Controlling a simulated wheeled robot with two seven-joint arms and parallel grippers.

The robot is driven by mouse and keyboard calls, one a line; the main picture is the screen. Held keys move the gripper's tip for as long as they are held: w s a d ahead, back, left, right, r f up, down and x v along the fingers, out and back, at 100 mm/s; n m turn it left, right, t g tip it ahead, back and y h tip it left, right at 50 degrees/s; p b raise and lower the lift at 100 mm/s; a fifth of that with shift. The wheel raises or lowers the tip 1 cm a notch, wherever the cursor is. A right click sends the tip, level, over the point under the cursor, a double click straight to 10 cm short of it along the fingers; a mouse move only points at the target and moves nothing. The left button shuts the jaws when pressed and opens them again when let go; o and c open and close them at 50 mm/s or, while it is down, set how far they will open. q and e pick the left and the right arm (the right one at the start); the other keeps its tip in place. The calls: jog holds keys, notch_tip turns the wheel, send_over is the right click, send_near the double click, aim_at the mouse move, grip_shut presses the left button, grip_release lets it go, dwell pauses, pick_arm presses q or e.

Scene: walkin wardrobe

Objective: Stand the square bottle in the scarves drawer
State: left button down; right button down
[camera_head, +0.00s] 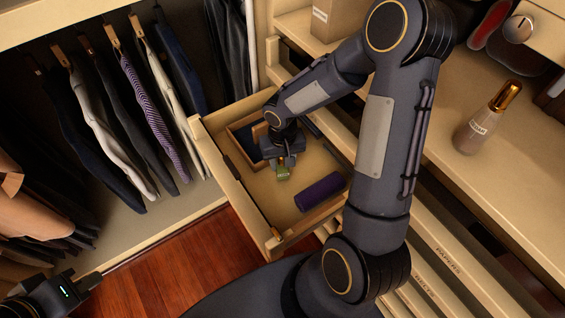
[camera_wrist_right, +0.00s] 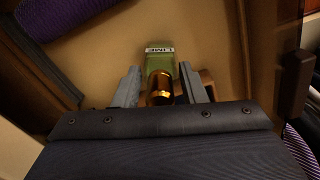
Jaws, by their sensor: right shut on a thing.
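The square bottle (camera_wrist_right: 159,62) is green with a copper cap (camera_wrist_right: 160,88) and a white label reading LIME. My right gripper (camera_wrist_right: 162,88) is shut on it, with a finger on each side of the cap. In the head view the bottle (camera_head: 283,173) shows just below my right gripper (camera_head: 283,160), inside the open scarves drawer (camera_head: 232,185). Whether its base touches the drawer floor I cannot tell. My left gripper (camera_head: 88,283) is at the lower left, far from the drawer; its fingers are too unclear to judge.
A rolled purple scarf (camera_head: 320,191) lies at the drawer's front right. A wooden box (camera_head: 243,140) with dark cloth sits at the drawer's back left. A gold-capped bottle (camera_head: 484,125) stands on the right counter. Clothes hang at left. Bare drawer floor lies between box and scarf.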

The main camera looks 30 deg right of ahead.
jog(key=shift+f, duration=0.65)
jog(key=shift+f, duration=0.15)
jog(key=c, duration=0.9)
grip_release()
